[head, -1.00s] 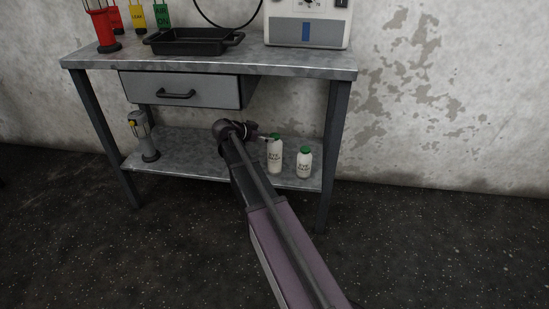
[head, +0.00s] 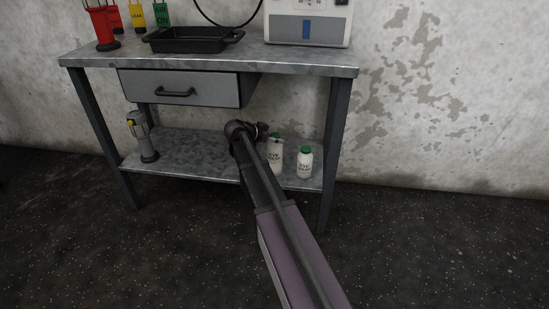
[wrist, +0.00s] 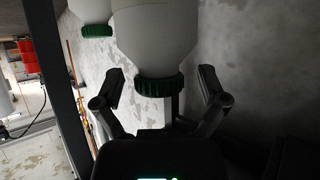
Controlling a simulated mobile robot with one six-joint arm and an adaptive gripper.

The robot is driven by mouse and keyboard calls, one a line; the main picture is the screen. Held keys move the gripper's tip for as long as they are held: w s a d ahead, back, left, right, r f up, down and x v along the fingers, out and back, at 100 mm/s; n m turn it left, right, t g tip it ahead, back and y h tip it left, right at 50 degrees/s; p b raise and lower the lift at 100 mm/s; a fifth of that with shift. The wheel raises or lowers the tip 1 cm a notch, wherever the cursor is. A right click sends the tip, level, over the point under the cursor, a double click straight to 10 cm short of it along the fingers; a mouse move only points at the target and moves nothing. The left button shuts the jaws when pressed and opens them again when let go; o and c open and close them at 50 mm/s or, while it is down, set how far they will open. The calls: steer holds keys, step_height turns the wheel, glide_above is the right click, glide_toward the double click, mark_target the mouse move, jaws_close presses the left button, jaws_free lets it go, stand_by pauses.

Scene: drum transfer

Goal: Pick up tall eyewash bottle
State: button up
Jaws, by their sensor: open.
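The tall eyewash bottle (head: 276,160), white with a green cap, stands on the lower shelf, partly hidden behind my arm in the head view. My gripper (head: 264,130) is at its upper left there. In the wrist view, which looks upside down, the tall bottle (wrist: 156,40) shows its green cap between the two open fingers of my gripper (wrist: 162,74). There is a gap on each side, with no clear contact. A shorter eyewash bottle (head: 304,165) stands just to the right; it also shows in the wrist view (wrist: 90,10).
The lower shelf (head: 195,160) holds a grey lantern-like device (head: 143,138) at its left end. The drawer (head: 180,90) and the tabletop (head: 215,58) are above, with a black tray (head: 190,40) on top. A table leg (head: 332,150) stands right of the bottles.

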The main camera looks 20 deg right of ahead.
jaws_close()
steer(key=shift+r, duration=0.2)
stand_by(0.3)
steer(key=shift+r+p, duration=1.6)
steer(key=shift+p, duration=0.15)
steer(key=s+a+r+p, duration=0.1)
steer(key=s+a, duration=0.8)
steer(key=s, duration=0.4)
steer(key=shift+r, duration=0.25)
steer(key=shift+a, duration=0.1)
